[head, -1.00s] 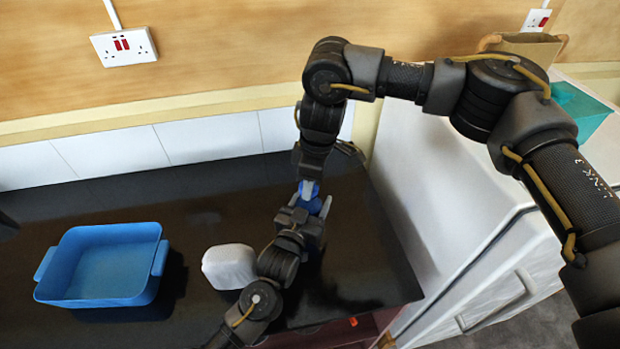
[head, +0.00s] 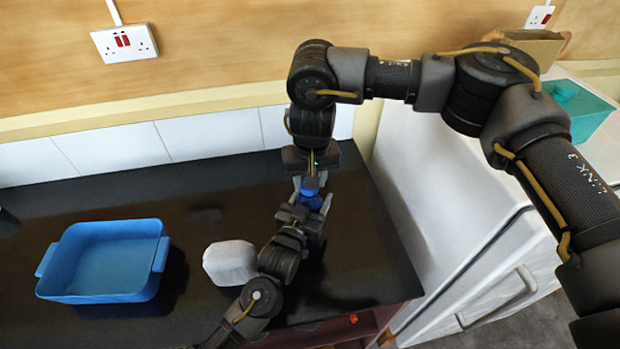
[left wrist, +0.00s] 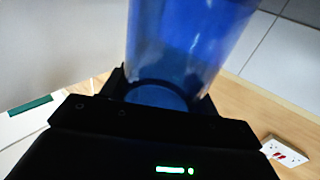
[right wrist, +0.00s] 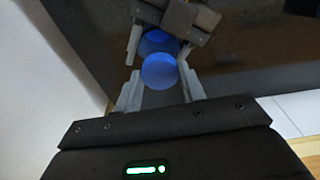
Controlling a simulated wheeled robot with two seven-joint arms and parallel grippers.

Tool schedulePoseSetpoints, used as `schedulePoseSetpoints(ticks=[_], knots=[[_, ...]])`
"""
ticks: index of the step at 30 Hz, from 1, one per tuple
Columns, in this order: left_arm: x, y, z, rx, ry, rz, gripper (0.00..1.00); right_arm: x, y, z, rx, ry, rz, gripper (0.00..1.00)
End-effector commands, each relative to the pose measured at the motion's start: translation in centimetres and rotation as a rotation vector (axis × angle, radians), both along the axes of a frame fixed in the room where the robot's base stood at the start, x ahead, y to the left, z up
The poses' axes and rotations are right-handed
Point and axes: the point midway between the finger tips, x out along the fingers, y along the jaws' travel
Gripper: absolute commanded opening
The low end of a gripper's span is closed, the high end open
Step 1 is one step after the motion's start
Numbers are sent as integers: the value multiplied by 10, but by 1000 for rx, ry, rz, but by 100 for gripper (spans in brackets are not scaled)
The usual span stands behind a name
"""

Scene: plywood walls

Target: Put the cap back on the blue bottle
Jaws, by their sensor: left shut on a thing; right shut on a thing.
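The blue bottle (left wrist: 185,45) is large in the left wrist view, between the fingers of my left gripper. In the head view my left gripper (head: 311,207) is shut on the bottle (head: 311,199) above the dark counter. My right gripper (head: 311,184) comes down from above and is shut on the blue cap (right wrist: 160,71), which sits between its fingertips in the right wrist view. The bottle (right wrist: 152,43) shows just beyond the cap there, partly hidden by it. I cannot tell whether cap and bottle touch.
A blue tray (head: 100,296) stands on the black counter (head: 190,175) at the left. A white rounded block (head: 230,263) lies beside my left forearm. A white cabinet (head: 440,200) stands at the right, with a teal box (head: 585,108) on top.

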Motion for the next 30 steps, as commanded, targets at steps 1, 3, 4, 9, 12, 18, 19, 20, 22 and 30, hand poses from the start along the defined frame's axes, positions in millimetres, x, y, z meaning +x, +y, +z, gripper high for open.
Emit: schedulePoseSetpoints(ticks=[1, 3, 4, 9, 12, 18, 19, 20, 22, 30], knots=[[0, 0, -1, 0, 1, 0, 0, 0, 0, 0, 1, 0, 0, 20], [0, 0, -1, 1, 2, 0, 0, 0, 0, 0, 1, 0, 1, 20], [0, 0, -1, 1, 2, 0, 0, 0, 0, 0, 1, 0, 1, 20], [0, 0, -1, 1, 2, 0, 0, 0, 0, 1, 1, 0, 2, 53], [0, 0, -1, 1, 2, 0, 0, 0, 0, 0, 1, 0, 2, 62], [0, 0, -1, 1, 2, 0, 0, 0, 0, 0, 1, 0, 2, 62], [0, 0, -1, 1, 2, 0, 0, 0, 0, 1, 1, 0, 2, 62], [0, 0, -1, 1, 2, 0, 0, 0, 0, 2, 1, -1, 3, 62], [0, 0, -1, 0, 1, 0, 0, 1, 0, 9, 1, -4, 3, 62], [0, 0, -1, 0, 1, 0, 0, 1, 0, 40, 0, -2, 2, 62]])
